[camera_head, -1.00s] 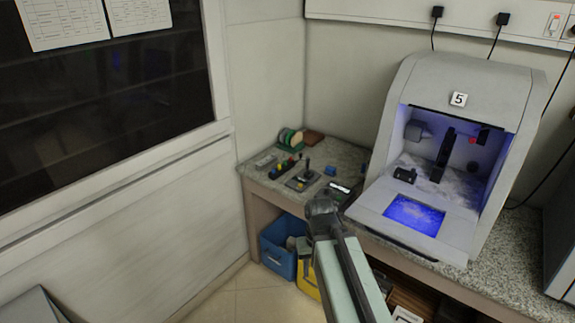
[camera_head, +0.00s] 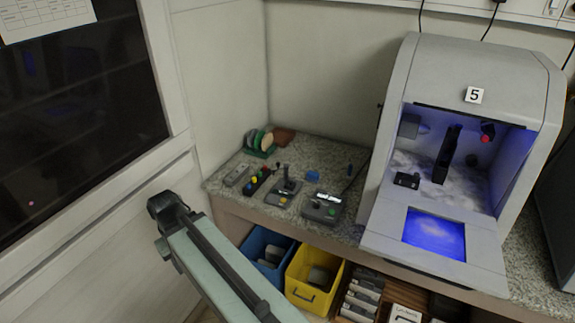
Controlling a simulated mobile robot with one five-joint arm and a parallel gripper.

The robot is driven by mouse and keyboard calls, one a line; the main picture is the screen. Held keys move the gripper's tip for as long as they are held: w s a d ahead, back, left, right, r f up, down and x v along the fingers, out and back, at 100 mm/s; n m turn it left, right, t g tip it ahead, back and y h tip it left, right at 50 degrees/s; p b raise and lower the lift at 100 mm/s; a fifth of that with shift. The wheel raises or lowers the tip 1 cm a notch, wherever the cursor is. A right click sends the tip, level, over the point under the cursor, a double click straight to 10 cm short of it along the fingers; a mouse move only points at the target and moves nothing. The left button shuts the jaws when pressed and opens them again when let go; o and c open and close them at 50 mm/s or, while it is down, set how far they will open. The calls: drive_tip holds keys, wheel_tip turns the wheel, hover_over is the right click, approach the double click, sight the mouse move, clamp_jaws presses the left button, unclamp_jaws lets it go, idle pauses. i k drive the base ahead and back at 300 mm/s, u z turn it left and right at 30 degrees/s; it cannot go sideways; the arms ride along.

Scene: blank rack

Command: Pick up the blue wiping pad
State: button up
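A small blue piece (camera_head: 313,175), which looks like the blue wiping pad, lies on the speckled counter (camera_head: 345,230) behind a grey box with a display (camera_head: 322,207). A thinner dark-blue item stands a little to its right. Part of my arm crosses the lower left of the view, in front of the counter and apart from the pad. I cannot make out gripper fingers on it. Nothing visible touches the pad.
A grey cabinet marked 5 (camera_head: 474,95), with a blue-lit panel, stands on the right. A joystick unit (camera_head: 284,187), a button box (camera_head: 258,180) and a rack of discs (camera_head: 260,142) crowd the left. Blue (camera_head: 258,240) and yellow (camera_head: 304,289) bins sit below.

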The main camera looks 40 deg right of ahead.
sight(311, 176)
drive_tip(key=i, duration=0.95)
drive_tip(key=z, duration=0.55)
drive_tip(key=i, duration=0.5)
drive_tip(key=u, duration=0.05)
